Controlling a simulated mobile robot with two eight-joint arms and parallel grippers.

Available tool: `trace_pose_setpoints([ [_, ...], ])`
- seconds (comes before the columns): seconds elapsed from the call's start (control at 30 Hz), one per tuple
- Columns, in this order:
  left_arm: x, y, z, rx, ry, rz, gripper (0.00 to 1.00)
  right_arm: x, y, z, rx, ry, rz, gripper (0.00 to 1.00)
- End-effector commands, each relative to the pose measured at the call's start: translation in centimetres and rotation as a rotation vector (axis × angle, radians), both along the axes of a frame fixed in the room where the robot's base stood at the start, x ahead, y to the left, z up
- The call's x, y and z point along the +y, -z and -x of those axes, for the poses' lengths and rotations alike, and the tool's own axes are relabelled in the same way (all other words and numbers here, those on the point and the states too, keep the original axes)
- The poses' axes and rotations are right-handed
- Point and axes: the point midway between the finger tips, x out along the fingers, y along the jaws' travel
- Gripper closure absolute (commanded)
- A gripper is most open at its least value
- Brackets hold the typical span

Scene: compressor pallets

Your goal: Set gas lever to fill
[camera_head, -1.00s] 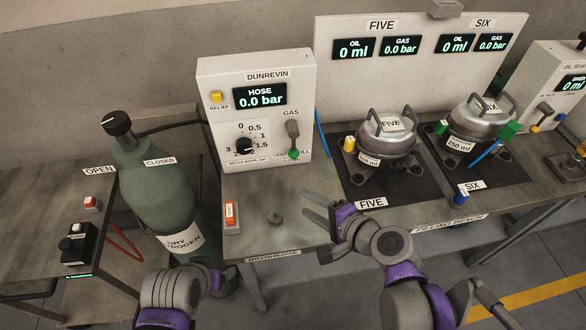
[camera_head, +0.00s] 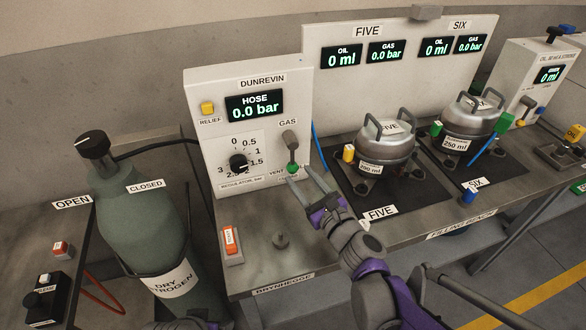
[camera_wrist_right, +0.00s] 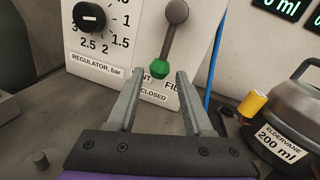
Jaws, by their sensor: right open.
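The gas lever (camera_head: 290,150) is on the front of the Dunrevin panel, under the GAS label. It is a grey rod hanging down from a rounded grey top to a green tip, which shows in the wrist view (camera_wrist_right: 159,69). The tip sits between the VENT and FILL labels, just above CLOSED. My right gripper (camera_head: 299,174) is open in front of the panel, just below the tip. In the wrist view the right gripper's fingers (camera_wrist_right: 160,76) stand either side of the tip; I cannot tell whether they touch it.
The regulator knob (camera_head: 239,163) is left of the lever. A silver compressor (camera_head: 386,152) with a yellow cap stands to the right on a dark mat. A red-orange switch (camera_head: 231,240) and small grey knob (camera_head: 280,241) are on the bench. A gas cylinder (camera_head: 145,215) stands left.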

Motion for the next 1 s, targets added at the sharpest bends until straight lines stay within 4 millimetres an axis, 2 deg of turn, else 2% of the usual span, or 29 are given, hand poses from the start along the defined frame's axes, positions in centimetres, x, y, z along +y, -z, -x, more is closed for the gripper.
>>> trace_pose_setpoints([
  [0.1, 0.0, 0.2, 0.0, 0.001, 0.000, 0.000, 0.18, 1.1, 0.1, -1.9, 0.001, -0.001, 0.001, 0.49],
  [0.3, 0.0, 0.4, 0.0, 0.001, 0.000, 0.000, 0.18, 2.1, 0.0, -3.8, -0.001, 0.000, 0.002, 0.49],
  [0.67, 0.0, 0.4, 0.0, 0.001, 0.000, 0.000, 0.18, 2.3, 0.0, -4.2, 0.000, 0.000, 0.002, 0.49],
  [0.93, 0.0, 0.4, 0.0, 0.001, 0.000, 0.000, 0.18, 2.3, 0.0, -4.1, 0.000, 0.000, 0.002, 0.98],
  [1.0, 0.0, 0.4, 0.0, 0.001, 0.000, 0.000, 0.18, 2.3, 0.0, -4.1, 0.000, 0.000, 0.002, 1.00],
])
